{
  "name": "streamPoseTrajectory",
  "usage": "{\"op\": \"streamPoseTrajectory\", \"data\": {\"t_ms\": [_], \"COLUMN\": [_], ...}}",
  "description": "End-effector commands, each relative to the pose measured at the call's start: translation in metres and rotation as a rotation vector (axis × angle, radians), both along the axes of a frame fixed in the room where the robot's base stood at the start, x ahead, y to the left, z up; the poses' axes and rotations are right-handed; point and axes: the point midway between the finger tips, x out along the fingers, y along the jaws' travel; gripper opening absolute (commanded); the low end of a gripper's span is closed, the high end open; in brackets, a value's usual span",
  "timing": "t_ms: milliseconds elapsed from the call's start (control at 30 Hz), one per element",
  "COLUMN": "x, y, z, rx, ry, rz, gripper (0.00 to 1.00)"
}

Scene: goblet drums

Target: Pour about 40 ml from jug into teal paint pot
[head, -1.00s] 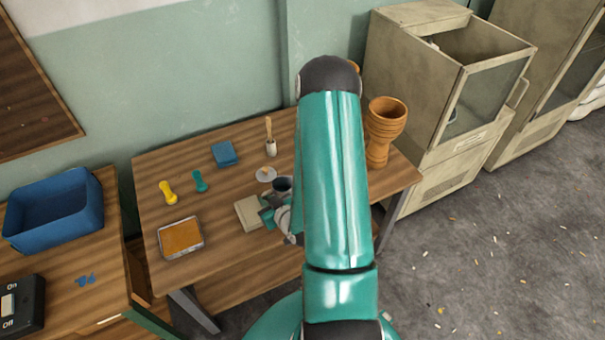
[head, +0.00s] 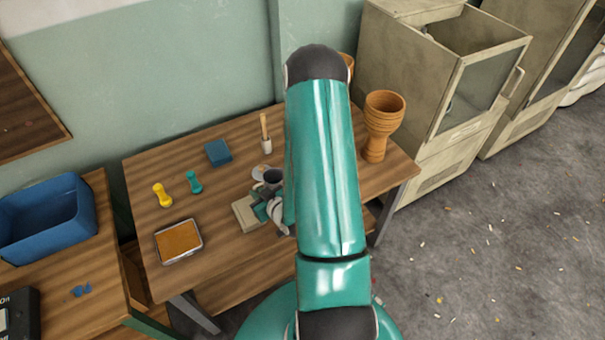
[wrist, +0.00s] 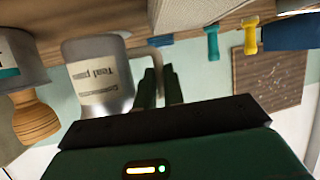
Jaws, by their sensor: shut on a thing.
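The jug is a grey vessel (head: 272,176) above the table, just in front of a small pale dish.
The table (head: 215,245) also holds a pale block (head: 243,212), a dish (head: 259,171), a brush holder (head: 266,146), a blue block (head: 217,152), yellow (head: 162,195) and teal (head: 194,182) small pieces, an orange-filled tray (head: 178,242) and a goblet drum (head: 382,125).

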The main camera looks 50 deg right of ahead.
Motion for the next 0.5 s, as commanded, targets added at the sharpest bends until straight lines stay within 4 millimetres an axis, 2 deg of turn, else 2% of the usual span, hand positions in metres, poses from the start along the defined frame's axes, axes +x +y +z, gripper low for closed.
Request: {"op": "streamPoseTrajectory", "data": {"t_ms": [400,500], "x": [-0.002,-0.003], "y": [-0.015,-0.021], "z": [0.000,0.005], "rx": [0.164,0.225], "ry": [-0.053,-0.074], "rz": [-0.005,-0.005], "gripper": [0.00,0.00]}}
